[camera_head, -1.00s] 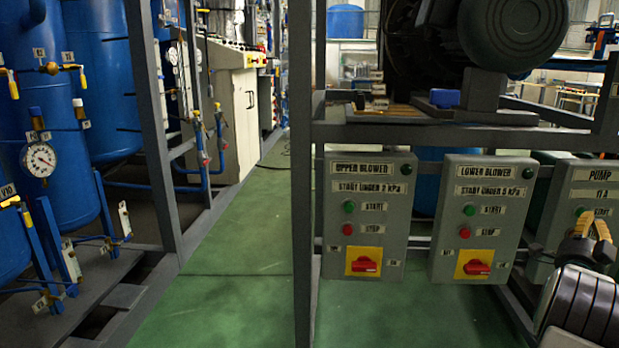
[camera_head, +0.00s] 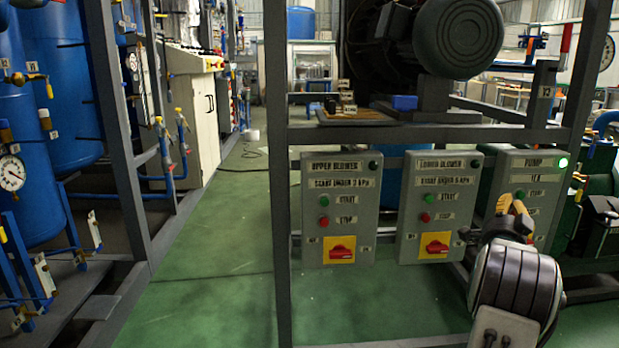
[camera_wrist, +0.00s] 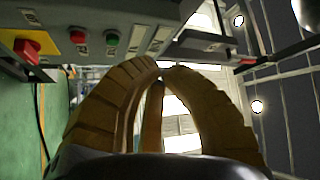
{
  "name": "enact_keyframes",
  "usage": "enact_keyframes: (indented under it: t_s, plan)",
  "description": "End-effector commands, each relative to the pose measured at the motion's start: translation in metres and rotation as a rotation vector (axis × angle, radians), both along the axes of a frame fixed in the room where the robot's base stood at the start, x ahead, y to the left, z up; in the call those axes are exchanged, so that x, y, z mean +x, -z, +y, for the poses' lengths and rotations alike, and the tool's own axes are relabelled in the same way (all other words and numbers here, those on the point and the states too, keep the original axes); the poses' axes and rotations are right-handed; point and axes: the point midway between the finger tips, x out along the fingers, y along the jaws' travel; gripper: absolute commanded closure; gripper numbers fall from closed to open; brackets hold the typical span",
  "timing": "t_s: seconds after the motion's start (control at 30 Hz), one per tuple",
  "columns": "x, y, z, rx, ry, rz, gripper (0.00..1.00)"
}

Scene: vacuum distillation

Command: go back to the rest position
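My gripper (camera_head: 513,203) shows at the lower right in the head view, in front of the pump control box (camera_head: 530,190). In the wrist view its curved tan fingers (camera_wrist: 168,68) arch together, their tips meeting or nearly so, with nothing seen between them. My arm is partly folded in front of the lower right of the frame. The pump box has a lit green lamp at its upper right. Part of its front is hidden behind my gripper.
The upper blower box (camera_head: 341,208) and lower blower box (camera_head: 438,205) hang on a grey frame, red switches below. A large motor (camera_head: 458,38) sits above. Blue tanks (camera_head: 72,95) stand behind a frame at left. A green floor aisle (camera_head: 215,240) is clear between.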

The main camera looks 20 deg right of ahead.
Motion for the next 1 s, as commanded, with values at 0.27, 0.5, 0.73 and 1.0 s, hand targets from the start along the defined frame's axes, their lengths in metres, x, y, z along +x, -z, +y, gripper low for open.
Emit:
enact_keyframes:
  t_s: [0.27, 0.5, 0.73, 1.0]
  plan:
    - [0.039, -0.042, 0.048, 0.056, -0.068, 0.15, 1.0]
    - [0.079, -0.094, 0.135, 0.114, -0.194, 0.399, 1.0]
    - [0.09, -0.135, 0.248, 0.132, -0.372, 0.715, 1.0]
    - [0.052, -0.174, 0.378, 0.082, -0.615, 1.086, 1.0]
